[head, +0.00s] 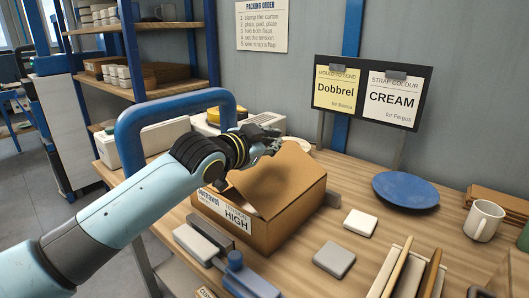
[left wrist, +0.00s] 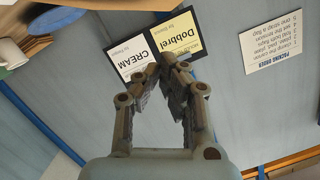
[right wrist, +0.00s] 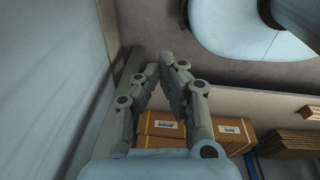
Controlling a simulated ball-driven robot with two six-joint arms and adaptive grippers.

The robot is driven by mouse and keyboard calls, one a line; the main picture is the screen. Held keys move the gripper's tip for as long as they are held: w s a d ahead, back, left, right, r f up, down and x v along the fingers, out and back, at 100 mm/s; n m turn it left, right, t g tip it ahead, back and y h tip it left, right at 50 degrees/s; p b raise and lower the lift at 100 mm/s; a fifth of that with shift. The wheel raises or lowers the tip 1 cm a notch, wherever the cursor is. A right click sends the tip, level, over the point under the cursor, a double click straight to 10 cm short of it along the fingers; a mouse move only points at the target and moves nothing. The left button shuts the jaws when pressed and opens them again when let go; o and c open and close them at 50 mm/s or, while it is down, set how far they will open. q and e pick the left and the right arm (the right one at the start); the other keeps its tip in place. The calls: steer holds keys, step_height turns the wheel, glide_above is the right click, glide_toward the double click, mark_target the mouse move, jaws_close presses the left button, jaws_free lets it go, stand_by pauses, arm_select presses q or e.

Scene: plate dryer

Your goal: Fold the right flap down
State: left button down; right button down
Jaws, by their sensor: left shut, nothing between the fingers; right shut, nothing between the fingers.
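The brown carton (head: 262,232) stands on the wooden bench in the head view, with a "HIGH" label on its front. A large brown flap (head: 285,178) at its top slopes upward, partly raised. I cannot tell the state of the other flap behind my arm. My left gripper (head: 272,142) is above the far left part of the carton, close to the raised flap; I cannot tell whether they touch. In the left wrist view the left fingertips (left wrist: 168,60) meet, empty. My right gripper (right wrist: 168,62) is shut and empty in the right wrist view, away from the carton.
A blue arch (head: 170,103) stands behind my left arm. A blue clamp (head: 240,276), a grey block (head: 334,260) and a white block (head: 360,222) lie near the carton. A blue plate (head: 405,190) and a mug (head: 483,221) are right. Cartons (right wrist: 160,126) show near my right gripper.

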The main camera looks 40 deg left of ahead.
mark_target(264, 167)
arm_select(q)
steer(key=f, duration=0.1)
steer(key=a+f, duration=0.1)
steer(key=shift+s+a+f, duration=0.1)
steer(key=shift+a+f, duration=0.05)
steer(key=shift+f, duration=0.15)
steer(key=shift+a+f, duration=0.15)
steer(key=shift+f, duration=0.3)
arm_select(e)
steer(key=shift+s, duration=0.65)
arm_select(q)
steer(key=shift+a, duration=0.1)
